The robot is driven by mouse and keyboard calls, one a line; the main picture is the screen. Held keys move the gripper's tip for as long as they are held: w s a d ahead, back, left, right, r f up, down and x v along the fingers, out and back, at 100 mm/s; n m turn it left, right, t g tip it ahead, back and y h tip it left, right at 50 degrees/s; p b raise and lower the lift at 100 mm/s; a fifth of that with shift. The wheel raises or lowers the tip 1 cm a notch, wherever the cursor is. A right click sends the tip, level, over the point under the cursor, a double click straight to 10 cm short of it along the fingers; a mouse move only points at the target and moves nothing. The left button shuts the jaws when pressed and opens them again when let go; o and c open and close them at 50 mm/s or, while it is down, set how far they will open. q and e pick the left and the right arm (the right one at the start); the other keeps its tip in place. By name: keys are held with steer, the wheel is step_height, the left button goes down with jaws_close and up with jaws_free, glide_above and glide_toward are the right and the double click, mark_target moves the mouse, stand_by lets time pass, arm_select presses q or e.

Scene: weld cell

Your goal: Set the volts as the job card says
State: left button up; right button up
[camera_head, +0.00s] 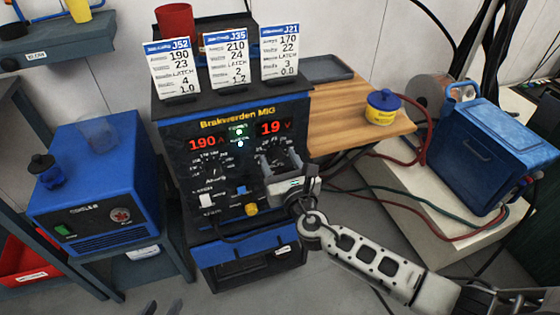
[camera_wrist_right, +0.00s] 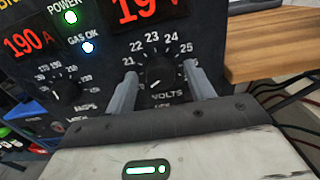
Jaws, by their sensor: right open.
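The welder (camera_head: 235,110) shows red readouts of 190 A (camera_head: 205,144) and 19 V (camera_head: 276,127). In the right wrist view the black volts knob (camera_wrist_right: 160,72) sits inside a scale with 21 to 25 legible; its white mark points down-left. My right gripper (camera_head: 278,160) is open; in the wrist view its fingers (camera_wrist_right: 160,78) stand either side of the knob. Contact is unclear. Job cards J52 (camera_head: 173,68), J35 (camera_head: 228,58) and J21 (camera_head: 281,53) stand on top, listing volts 23, 24 and 22. My left gripper (camera_head: 163,308) shows only separated tips at the bottom edge.
The amps knob (camera_wrist_right: 66,90) is left of the volts knob. Below are a white switch (camera_head: 206,201) and a yellow knob (camera_head: 251,209). A red cup (camera_head: 175,20) stands behind the cards. A wooden shelf (camera_head: 345,115) holds a blue-yellow tub (camera_head: 382,107). Hoses run at right.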

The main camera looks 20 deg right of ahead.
steer(key=c, duration=1)
steer(key=shift+o, duration=0.2)
